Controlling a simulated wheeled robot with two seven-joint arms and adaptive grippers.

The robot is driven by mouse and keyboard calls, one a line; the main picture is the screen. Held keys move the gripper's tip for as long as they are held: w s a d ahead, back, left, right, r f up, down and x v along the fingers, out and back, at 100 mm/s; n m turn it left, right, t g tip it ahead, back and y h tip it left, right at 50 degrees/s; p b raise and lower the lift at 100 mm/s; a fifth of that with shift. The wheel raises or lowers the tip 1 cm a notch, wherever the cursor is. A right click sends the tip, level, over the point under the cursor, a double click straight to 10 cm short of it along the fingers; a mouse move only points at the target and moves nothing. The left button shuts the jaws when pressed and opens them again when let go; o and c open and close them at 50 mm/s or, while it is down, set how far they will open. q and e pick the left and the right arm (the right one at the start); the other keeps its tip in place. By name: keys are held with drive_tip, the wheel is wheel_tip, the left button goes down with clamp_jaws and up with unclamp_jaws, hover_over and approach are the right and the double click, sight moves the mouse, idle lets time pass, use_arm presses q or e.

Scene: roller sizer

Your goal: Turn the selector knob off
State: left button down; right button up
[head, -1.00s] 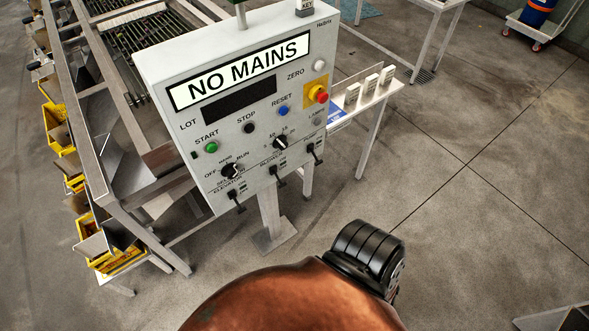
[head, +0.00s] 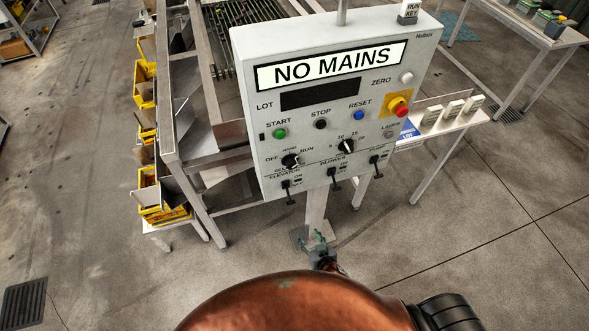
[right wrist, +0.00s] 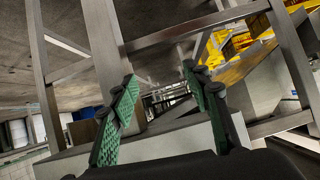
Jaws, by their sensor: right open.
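The selector knob (head: 290,160) is a black knob at the lower left of the grey control panel (head: 250,75) in the head view. OFF is printed to its left, HAND above it and RUN to its right. Its pointer is too small to read surely. My right gripper (head: 318,243) shows small in the head view, below the panel and in front of its post, apart from the knob. In the right wrist view its two green-padded fingers (right wrist: 162,95) are spread with nothing between them. The knob cannot be made out in that view. My left gripper is not in view.
A second black knob (head: 346,146) sits right of the selector, with several toggle switches below. A red emergency button (head: 398,106) is at the panel's right. The display (head: 332,66) reads NO MAINS. Yellow bins (head: 165,214) line the machine frame at left.

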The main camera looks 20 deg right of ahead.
drive_tip(key=w+a+r+m+t, duration=0.1)
drive_tip(key=w+r+t, duration=0.15)
drive_tip(key=r, duration=0.65)
drive_tip(key=w+a+r+t, duration=0.1)
drive_tip(key=w+r, duration=0.2)
drive_tip(key=r, duration=0.6)
drive_tip(key=m+t, duration=0.2)
drive_tip(key=t, duration=0.1)
approach(293, 167)
drive_tip(key=w, duration=0.9)
drive_tip(key=shift+w+a+f, duration=0.1)
drive_tip(key=shift+w+a, duration=0.1)
drive_tip(key=shift+a, duration=0.1)
drive_tip(key=shift+c, duration=0.2)
drive_tip(key=c, duration=1.1)
